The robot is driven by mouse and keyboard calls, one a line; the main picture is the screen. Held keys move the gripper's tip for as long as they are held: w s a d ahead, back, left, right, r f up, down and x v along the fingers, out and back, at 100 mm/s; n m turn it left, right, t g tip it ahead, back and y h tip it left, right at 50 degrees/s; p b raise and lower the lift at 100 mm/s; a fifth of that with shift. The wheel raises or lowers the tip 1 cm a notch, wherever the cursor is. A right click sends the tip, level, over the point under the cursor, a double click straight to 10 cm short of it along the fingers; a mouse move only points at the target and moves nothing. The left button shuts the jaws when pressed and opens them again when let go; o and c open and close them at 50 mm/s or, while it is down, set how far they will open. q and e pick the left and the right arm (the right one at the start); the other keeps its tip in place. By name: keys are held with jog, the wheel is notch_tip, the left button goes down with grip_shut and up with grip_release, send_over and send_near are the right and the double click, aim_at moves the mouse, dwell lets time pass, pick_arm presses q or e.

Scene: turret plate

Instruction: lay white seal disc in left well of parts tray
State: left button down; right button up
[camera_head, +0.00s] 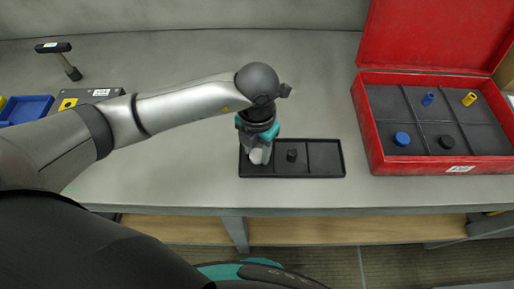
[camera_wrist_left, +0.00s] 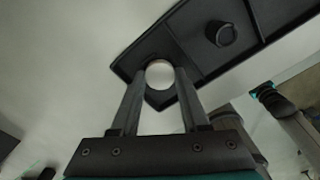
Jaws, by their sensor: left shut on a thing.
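The black parts tray (camera_head: 325,174) lies on the bench and has three wells in a row. My left gripper (camera_head: 259,157) points down at the tray's left well. Its two fingers (camera_wrist_left: 160,75) are shut on the white seal disc (camera_wrist_left: 160,73), one finger on each side. In the left wrist view the disc appears over the left well. I cannot tell whether it touches the well floor. My right gripper is not in view.
A black round part (camera_head: 292,155) stands in the middle well, close to my left gripper; the right well is empty. An open red case (camera_head: 372,152) with blue, yellow and black parts stands to the right. A hammer (camera_head: 66,62) and blue bin (camera_head: 27,109) are at the left.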

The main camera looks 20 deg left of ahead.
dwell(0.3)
pick_arm(q)
jog(key=shift+c, duration=1.6)
grip_release()
jog(key=shift+r, duration=0.1)
notch_tip(320, 180, up, 15)
